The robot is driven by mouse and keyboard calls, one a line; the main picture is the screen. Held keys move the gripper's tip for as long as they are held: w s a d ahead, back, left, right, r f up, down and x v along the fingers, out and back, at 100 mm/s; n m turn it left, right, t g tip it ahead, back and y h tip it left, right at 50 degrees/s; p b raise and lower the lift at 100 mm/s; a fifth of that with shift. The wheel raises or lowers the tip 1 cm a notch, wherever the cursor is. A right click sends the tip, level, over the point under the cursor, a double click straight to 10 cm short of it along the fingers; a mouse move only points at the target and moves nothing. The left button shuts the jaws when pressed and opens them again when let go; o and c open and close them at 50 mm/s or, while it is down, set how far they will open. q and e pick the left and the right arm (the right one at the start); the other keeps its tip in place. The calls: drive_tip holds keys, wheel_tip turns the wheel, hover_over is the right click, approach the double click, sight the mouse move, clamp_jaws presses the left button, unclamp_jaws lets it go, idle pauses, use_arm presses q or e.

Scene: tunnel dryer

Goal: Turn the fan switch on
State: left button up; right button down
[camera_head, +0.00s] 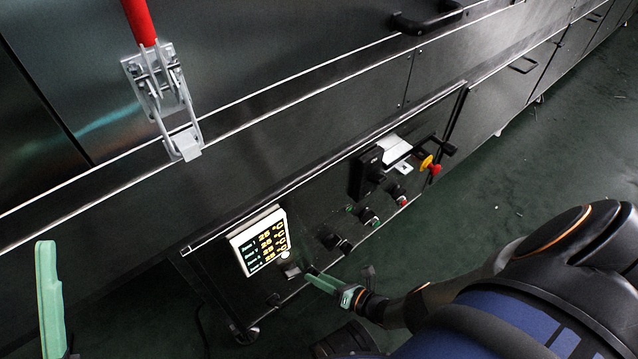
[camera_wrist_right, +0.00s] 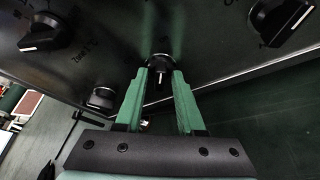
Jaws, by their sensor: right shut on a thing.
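My right gripper (camera_head: 313,275) is low at the front of the dryer's control panel, just right of and below the lit display. In the right wrist view, its green fingers (camera_wrist_right: 159,78) are shut on a small black rotary knob (camera_wrist_right: 160,61) with a white pointer mark that points down between the fingers. I cannot read a label that names this knob as the fan switch. In the head view, the fingers and the dim light largely hide it. One green finger of my left gripper (camera_head: 47,245) shows at the left edge, away from the panel; its opening cannot be judged.
A display (camera_head: 262,243) with yellow digits is on the panel. Other black knobs (camera_wrist_right: 45,31) surround the held one. A main switch (camera_head: 372,172) and a red and yellow button (camera_head: 430,166) are farther right. A red-handled latch (camera_head: 160,85) is above. Green floor is open at right.

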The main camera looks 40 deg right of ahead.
drive_tip(key=c, duration=0.9)
unclamp_jaws()
drive_tip(key=shift+o, duration=0.2)
drive_tip(key=p+v, duration=0.4)
drive_tip(key=v, duration=0.8)
drive_tip(key=shift+s, duration=0.25)
drive_tip(key=shift+r, duration=0.15)
